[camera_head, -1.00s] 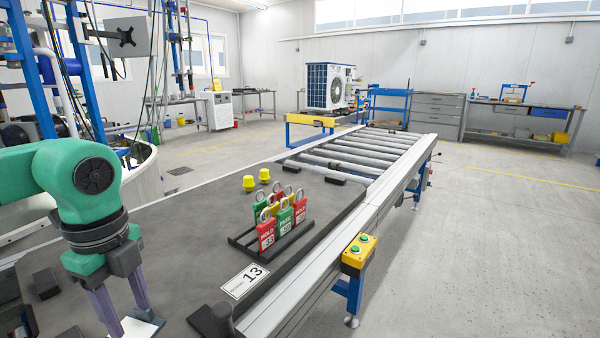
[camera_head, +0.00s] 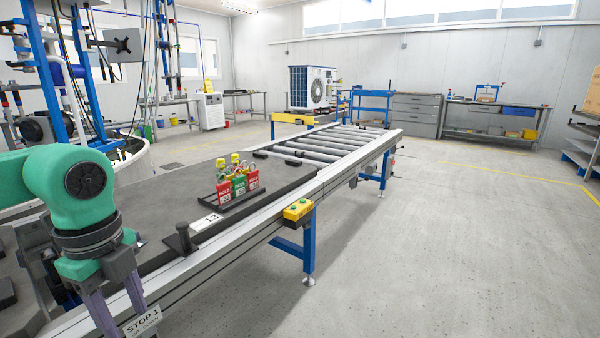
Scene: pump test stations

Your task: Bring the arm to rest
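My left arm, green with a dark wrist, comes in from the left in the head view. Its gripper (camera_head: 122,318) points down over the near edge of the conveyor bench (camera_head: 250,212). Its two grey-purple fingers are spread apart, with nothing visible held between them; the tips are cut off or close to the bottom of the picture. A white "STOP 1" label (camera_head: 143,322) shows right beside the fingers; I cannot tell whether it touches them. My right gripper is not in view.
A rack of red and green tags (camera_head: 238,187) and yellow caps (camera_head: 235,160) stand on the dark bench top. A black post (camera_head: 183,240) and a "13" card (camera_head: 206,222) lie nearer. A yellow button box (camera_head: 298,210) sits on the bench side. Open floor lies right.

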